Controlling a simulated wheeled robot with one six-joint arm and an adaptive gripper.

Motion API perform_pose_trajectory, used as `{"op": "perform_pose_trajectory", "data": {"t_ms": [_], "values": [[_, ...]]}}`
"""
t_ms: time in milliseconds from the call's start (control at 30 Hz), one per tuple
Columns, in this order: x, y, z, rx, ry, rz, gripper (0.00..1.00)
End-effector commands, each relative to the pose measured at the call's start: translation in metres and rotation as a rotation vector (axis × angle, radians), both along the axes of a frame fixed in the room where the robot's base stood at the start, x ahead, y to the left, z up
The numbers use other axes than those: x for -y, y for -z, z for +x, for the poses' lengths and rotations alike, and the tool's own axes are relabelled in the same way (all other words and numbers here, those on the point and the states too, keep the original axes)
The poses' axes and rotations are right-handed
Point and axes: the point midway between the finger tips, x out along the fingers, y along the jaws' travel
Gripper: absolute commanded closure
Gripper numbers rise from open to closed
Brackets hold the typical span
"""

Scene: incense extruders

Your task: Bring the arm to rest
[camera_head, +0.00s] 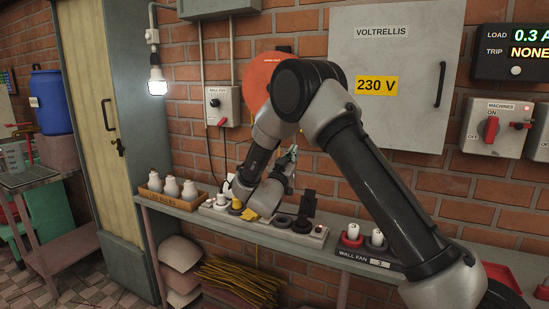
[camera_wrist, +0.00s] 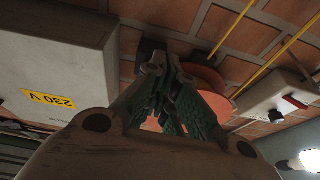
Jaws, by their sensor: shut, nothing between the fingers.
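My arm reaches up from the lower right of the head view, bends at the elbow and folds down in front of the brick wall. My gripper (camera_head: 292,152) is small and partly hidden behind my arm in that view, above the shelf. In the wrist view my gripper (camera_wrist: 156,68) shows its green-sided fingers drawn together at the tips, with nothing held. The fingers are in front of the wall, near the red-orange disc (camera_wrist: 208,92) in the picture; I cannot tell the gap.
The shelf (camera_head: 222,235) carries a white block with sockets (camera_head: 282,235), a crate of white bulbs (camera_head: 172,200) and a wall-fan tray (camera_head: 368,258). The 230 V cabinet (camera_head: 392,45), red-orange disc (camera_head: 257,72) and wall-fan switch (camera_head: 222,105) are on the wall.

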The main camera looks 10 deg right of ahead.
Motion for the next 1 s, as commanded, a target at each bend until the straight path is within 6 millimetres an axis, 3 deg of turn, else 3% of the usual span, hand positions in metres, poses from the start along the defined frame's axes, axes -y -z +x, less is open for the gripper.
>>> {"op": "perform_pose_trajectory", "data": {"t_ms": [67, 133, 200, 300, 400, 467, 567, 800, 1000], "values": [[-0.010, 0.020, 0.014, -0.069, -0.075, 0.054, 1.00], [-0.027, 0.053, 0.029, -0.187, -0.186, 0.116, 1.00], [-0.049, 0.100, 0.033, -0.357, -0.312, 0.179, 1.00], [-0.082, 0.142, 0.019, -0.604, -0.488, 0.274, 1.00], [-0.100, 0.158, -0.017, -0.843, -0.622, 0.356, 1.00], [-0.102, 0.158, -0.048, -0.985, -0.682, 0.396, 1.00], [-0.090, 0.143, -0.112, -1.218, -0.745, 0.445, 1.00], [-0.008, 0.081, -0.279, -1.639, -0.715, 0.472, 1.00], [0.066, 0.033, -0.393, -1.780, -0.598, 0.452, 1.00]]}}
